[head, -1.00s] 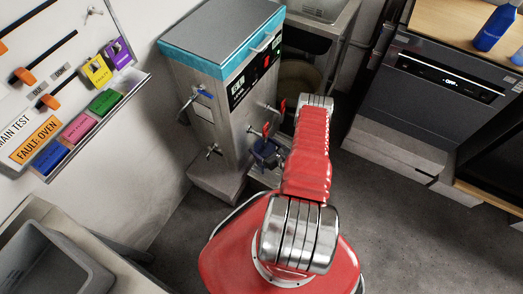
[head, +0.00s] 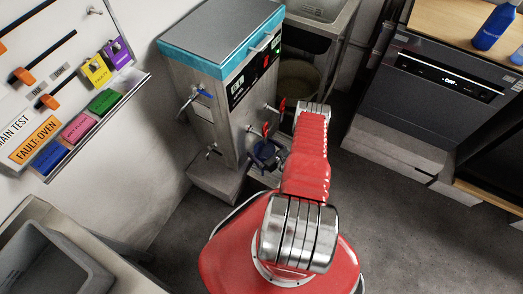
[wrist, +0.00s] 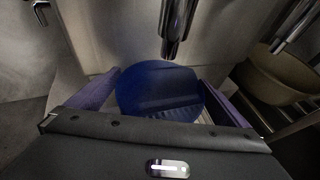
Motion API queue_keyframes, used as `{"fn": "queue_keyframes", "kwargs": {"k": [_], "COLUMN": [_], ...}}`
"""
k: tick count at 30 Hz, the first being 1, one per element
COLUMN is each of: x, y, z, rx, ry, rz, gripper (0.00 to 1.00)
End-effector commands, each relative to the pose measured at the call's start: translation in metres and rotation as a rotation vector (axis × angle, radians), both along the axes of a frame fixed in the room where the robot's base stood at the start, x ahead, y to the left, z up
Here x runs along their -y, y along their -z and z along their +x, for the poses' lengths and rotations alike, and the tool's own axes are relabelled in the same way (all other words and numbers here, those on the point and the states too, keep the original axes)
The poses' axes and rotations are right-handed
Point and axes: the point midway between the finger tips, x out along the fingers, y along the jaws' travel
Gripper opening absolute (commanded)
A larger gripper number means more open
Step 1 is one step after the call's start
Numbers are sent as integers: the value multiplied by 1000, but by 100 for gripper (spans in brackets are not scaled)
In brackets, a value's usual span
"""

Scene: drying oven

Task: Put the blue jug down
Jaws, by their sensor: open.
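The blue jug (head: 265,155) is at the front of the steel machine, below its red-handled tap, partly hidden behind my arm in the head view. In the wrist view the blue jug (wrist: 160,98) lies between the two purple fingers of my gripper (wrist: 158,80), with the spout just above it. The fingers are spread, one on each side of the jug. I cannot tell whether they touch it. The jug's base is hidden, so what it rests on is not clear.
The steel machine (head: 215,105) has a blue-edged top and several taps. A round beige vessel (wrist: 270,78) stands to the right in the wrist view. A dark oven (head: 440,85) and a blue bottle (head: 495,27) are at the right.

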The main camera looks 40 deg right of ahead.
Motion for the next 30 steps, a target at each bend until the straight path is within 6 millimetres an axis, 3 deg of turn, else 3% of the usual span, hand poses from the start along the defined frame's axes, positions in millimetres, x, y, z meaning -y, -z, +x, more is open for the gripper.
{"fn": "queue_keyframes", "kwargs": {"k": [11, 30], "x": [1, -4], "y": [-5, -38], "z": [-7, -88], "rx": [0, -1], "ry": [2, 3], "rz": [0, 1], "gripper": [99, 99]}}
